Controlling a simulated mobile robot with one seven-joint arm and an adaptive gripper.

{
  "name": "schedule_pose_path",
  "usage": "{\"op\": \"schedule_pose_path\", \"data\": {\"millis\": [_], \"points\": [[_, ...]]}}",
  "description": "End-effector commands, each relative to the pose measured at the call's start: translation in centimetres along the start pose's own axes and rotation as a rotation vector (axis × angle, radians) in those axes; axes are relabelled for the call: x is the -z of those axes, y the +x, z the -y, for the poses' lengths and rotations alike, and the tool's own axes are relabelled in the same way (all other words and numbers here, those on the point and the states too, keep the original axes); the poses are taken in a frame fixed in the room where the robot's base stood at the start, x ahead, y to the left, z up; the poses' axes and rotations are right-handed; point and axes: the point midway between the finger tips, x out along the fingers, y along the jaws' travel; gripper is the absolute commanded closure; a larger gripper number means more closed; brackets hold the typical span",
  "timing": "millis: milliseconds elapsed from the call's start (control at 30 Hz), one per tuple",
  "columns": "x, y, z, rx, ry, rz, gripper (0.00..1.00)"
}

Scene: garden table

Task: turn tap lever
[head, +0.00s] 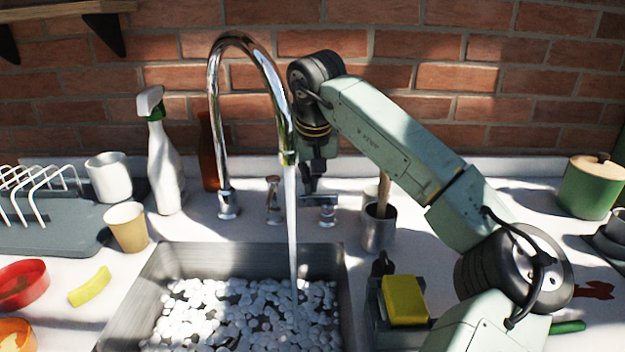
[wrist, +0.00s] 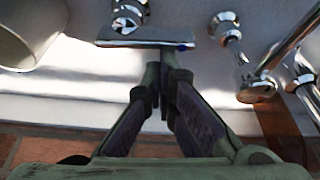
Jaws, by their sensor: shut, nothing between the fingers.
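A chrome tap spout (head: 213,110) arches over the sink, and a stream of water (head: 292,225) runs from it. To its right stands a chrome tap lever (head: 325,207) with a flat crossbar. In the wrist view the lever's bar (wrist: 145,43) lies just beyond my fingertips. My gripper (head: 311,188) points down at the lever's left part, with its fingers together and empty. In the wrist view the closed fingertips of my gripper (wrist: 165,75) are close to the bar; I cannot tell whether they touch. A second chrome handle (head: 273,200) stands to the left.
The sink (head: 170,270) holds water with many white bits. A metal cup (head: 378,230) with a wooden handle stands right of the lever. A yellow sponge (head: 404,300) lies in a caddy. A spray bottle (head: 162,165) stands at left. The brick wall (head: 450,80) is close behind.

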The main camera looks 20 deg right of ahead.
Motion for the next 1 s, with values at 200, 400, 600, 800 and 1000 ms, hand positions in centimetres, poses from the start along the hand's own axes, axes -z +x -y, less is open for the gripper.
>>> {"op": "schedule_pose_path", "data": {"millis": [200, 400, 600, 800, 1000], "points": [[-0.6, -0.3, 0.3, -0.004, 0.008, 0.001, 1.00], [-1.2, -0.5, 0.7, -0.005, 0.008, 0.001, 1.00], [-1.8, -0.6, 0.8, -0.004, 0.009, 0.001, 1.00], [-2.1, -0.7, 0.8, -0.004, 0.010, 0.001, 1.00], [-2.4, -0.8, 0.8, -0.003, 0.010, 0.001, 1.00]]}}
